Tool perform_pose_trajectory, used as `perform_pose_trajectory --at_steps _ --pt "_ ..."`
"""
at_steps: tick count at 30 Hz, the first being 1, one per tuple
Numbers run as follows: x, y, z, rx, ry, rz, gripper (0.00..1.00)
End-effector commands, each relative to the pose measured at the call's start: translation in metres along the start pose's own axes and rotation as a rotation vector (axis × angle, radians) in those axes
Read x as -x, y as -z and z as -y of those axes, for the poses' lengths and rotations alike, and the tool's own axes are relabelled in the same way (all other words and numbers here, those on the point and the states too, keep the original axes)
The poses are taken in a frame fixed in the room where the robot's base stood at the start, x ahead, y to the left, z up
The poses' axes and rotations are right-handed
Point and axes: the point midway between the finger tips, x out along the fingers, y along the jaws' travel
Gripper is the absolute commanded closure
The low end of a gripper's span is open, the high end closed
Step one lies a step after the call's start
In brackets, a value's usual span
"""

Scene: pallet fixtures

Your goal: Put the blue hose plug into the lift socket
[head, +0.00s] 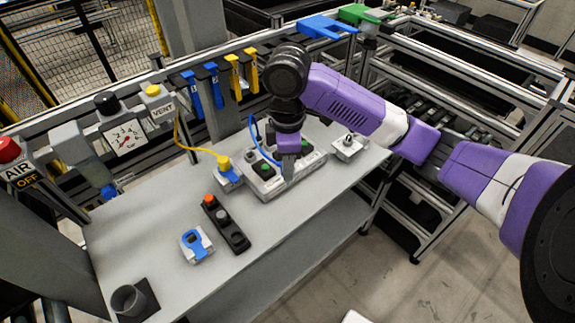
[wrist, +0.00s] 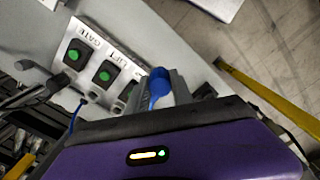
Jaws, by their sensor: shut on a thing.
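My gripper (head: 288,181) points down over the grey socket panel (head: 257,190) on the table. In the wrist view its fingers (wrist: 164,88) are shut on the blue hose plug (wrist: 158,84), whose round blue end shows between them. A blue hose (head: 252,132) curves down behind my gripper in the head view. The panel (wrist: 96,42) also shows in the wrist view with green round parts on dark squares. One label reads GATE and another LIFT (wrist: 121,66). My gripper hides part of the panel, and I cannot tell whether the plug touches a socket.
A yellow plug (head: 223,161) with its hose stands left of the panel. A black button box (head: 226,224), a small block with a blue part (head: 196,244) and a grey cup (head: 128,299) lie nearer. A white block (head: 349,147) stands right.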

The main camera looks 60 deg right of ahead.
Motion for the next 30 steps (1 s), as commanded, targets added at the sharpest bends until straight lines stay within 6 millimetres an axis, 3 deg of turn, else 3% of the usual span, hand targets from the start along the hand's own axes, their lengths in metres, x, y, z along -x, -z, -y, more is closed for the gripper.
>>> perform_pose_trajectory --at_steps 4,19,30 --pt "0.01 0.0 0.0 0.001 -0.002 0.0 1.0" --pt "0.015 0.001 -0.001 0.0 0.0 0.0 1.0" --pt "0.015 0.006 -0.026 0.0 0.0 0.001 1.0"
